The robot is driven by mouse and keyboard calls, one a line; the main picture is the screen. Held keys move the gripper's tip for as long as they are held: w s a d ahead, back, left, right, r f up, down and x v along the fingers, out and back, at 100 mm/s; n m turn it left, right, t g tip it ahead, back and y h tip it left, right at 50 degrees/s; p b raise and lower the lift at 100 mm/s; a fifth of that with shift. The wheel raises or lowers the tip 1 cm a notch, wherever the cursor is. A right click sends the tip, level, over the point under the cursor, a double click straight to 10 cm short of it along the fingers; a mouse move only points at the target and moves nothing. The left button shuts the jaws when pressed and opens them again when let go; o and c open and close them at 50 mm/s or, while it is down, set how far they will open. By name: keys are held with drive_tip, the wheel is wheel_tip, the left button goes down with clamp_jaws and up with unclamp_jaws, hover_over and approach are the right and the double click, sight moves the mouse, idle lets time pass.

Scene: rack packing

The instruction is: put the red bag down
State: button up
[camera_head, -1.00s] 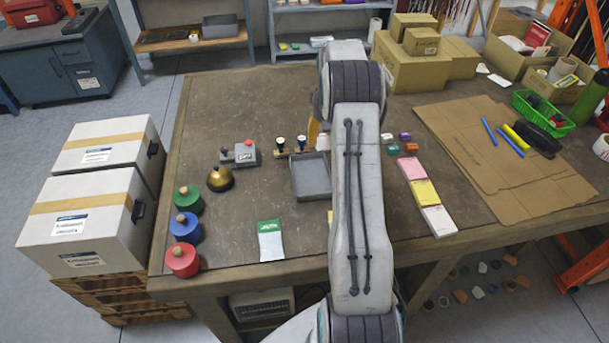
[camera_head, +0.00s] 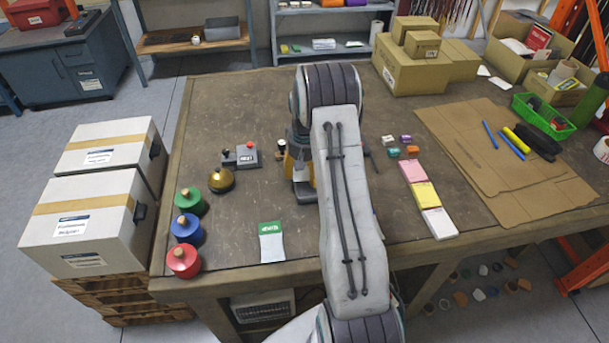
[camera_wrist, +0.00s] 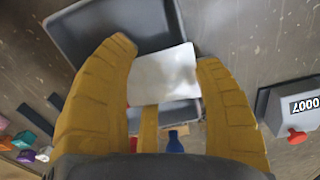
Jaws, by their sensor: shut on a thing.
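My gripper (camera_wrist: 163,65) is shut on a thin pale silvery piece (camera_wrist: 163,78), which I take to be the red bag; no red shows on it. It is held between the yellow fingertips. In the wrist view it is over the dark grey tray (camera_wrist: 88,32); I cannot tell whether it touches the tray.
A numbered counter with a red button (camera_head: 240,156) and a brass bell (camera_head: 221,180) stand left of my gripper. A green-and-white bag (camera_head: 271,243) lies near the front edge. Small coloured blocks (camera_head: 405,140) and note pads (camera_head: 425,195) lie to the right.

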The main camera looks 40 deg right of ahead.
drive_tip(key=shift+s+f, duration=0.15)
drive_tip(key=shift+f, duration=0.7)
drive_tip(key=o, duration=0.9)
drive_tip(key=shift+o, duration=1.2)
drive_tip(key=shift+r, duration=0.1)
drive_tip(key=shift+r, duration=0.15)
